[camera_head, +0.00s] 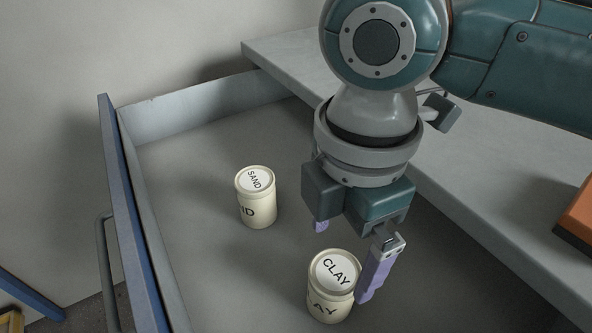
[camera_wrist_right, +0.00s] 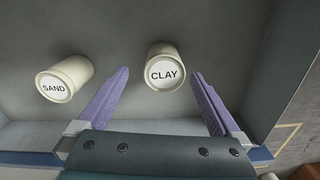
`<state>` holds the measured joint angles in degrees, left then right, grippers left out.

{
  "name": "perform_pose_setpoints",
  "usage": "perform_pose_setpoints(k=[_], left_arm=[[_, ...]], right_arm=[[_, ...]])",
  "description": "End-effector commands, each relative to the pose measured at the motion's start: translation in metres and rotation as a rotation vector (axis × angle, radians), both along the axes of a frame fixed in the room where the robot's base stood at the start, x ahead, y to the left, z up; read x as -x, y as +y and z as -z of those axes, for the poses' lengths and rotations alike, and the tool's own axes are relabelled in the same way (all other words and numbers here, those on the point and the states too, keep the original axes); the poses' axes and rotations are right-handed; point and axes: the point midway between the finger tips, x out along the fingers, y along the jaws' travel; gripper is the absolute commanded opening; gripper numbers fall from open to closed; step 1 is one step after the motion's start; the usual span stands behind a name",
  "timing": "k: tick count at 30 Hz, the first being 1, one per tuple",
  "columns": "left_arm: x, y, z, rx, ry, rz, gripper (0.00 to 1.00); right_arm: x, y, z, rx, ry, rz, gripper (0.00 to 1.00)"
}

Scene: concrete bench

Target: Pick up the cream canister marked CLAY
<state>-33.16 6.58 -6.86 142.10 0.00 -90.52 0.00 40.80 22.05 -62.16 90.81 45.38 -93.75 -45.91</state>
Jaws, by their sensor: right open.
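The cream canister marked CLAY (camera_head: 330,304) stands upright in an open drawer, with a white round label on its lid. In the right wrist view the CLAY canister (camera_wrist_right: 165,52) appears between the finger tips, with a gap on each side. My right gripper (camera_head: 344,262) is open and empty, pointing down just above and beside the canister. Its purple fingers (camera_wrist_right: 160,78) are spread wide in the wrist view. I cannot tell whether either finger touches the canister. My left gripper is not in view.
A similar cream canister marked SAND (camera_head: 260,207) stands upright to the left and farther back in the drawer. The blue-edged drawer front (camera_head: 128,215) bounds the left side. The grey bench top (camera_head: 480,215) lies to the right, with an orange object (camera_head: 580,220) on it.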

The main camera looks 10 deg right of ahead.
Motion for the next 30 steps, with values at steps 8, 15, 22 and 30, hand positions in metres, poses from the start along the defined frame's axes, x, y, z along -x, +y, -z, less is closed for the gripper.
perform_pose_setpoints(k=[8,15,22,30], left_arm=[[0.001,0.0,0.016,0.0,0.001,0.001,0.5],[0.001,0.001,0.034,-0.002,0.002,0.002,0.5],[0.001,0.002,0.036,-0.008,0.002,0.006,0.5],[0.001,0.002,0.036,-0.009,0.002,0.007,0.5]], right_arm=[[0.002,0.001,0.036,-0.001,0.001,0.001,1.0],[0.008,0.005,0.073,-0.001,0.001,0.002,1.0],[0.008,0.004,0.081,0.0,-0.001,0.0,1.0],[0.007,0.004,0.08,0.0,-0.001,0.001,0.79]])
